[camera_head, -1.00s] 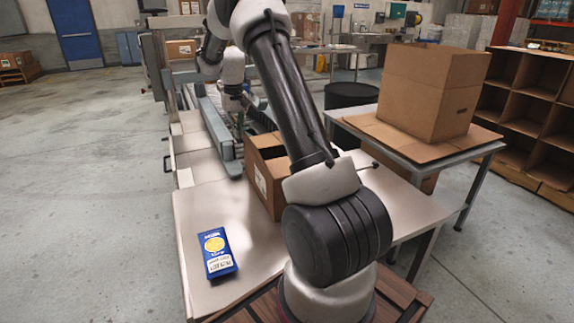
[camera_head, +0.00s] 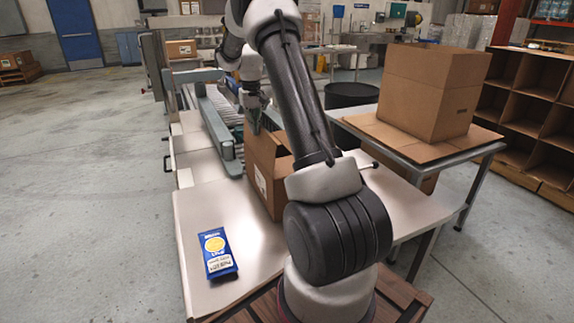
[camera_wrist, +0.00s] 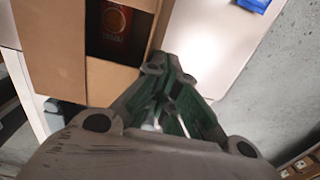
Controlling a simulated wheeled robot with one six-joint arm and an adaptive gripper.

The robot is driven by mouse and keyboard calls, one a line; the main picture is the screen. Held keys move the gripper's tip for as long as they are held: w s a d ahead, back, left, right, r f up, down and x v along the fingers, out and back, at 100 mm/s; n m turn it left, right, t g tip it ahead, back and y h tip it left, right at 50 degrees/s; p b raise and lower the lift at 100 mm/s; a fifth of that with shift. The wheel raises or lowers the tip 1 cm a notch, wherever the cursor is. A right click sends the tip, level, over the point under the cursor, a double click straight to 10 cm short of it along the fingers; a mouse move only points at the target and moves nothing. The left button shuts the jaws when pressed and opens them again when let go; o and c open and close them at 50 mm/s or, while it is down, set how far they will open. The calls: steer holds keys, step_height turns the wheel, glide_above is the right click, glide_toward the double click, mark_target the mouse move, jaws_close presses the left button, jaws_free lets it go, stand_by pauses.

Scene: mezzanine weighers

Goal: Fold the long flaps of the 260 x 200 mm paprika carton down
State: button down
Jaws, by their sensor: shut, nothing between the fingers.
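The brown paprika carton (camera_head: 264,182) stands on the bench, partly hidden behind my arm in the head view. A flap (camera_head: 262,148) stands up at its far left side. In the wrist view the carton (camera_wrist: 52,50) is at left; a dark pack (camera_wrist: 115,28) with a red-orange mark shows through its opening between brown panels. My gripper (camera_wrist: 168,62) is shut and empty, its tips by the carton's edge; I cannot tell whether they touch it. In the head view my gripper (camera_head: 254,128) is just above the carton's far left side.
A blue packet (camera_head: 217,252) lies on the bench (camera_head: 195,208) front left, with clear surface around it. A roller conveyor (camera_head: 212,118) runs behind the carton. A larger carton (camera_head: 430,92) stands on a side table (camera_head: 458,148) at right, with wooden shelving (camera_head: 535,110) beyond.

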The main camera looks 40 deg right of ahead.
steer(key=shift+s+d+r, duration=0.1)
steer(key=shift+s+d, duration=0.15)
steer(key=shift+d, duration=0.5)
steer(key=shift+s+d+f, duration=0.2)
steer(key=shift+d+f, duration=0.05)
steer(key=shift+d, duration=0.45)
steer(key=shift+s+d+f, duration=0.2)
steer(key=shift+d+f, duration=0.05)
steer(key=shift+d, duration=0.45)
steer(key=shift+s+d+f, duration=0.2)
steer(key=shift+d+f, duration=0.05)
steer(key=shift+d, duration=0.45)
steer(key=shift+s+d+f, duration=0.2)
steer(key=shift+d+f, duration=0.5)
steer(key=shift+f, duration=0.05)
steer(key=shift+s+d+f, duration=0.2)
steer(key=shift+d+f, duration=0.5)
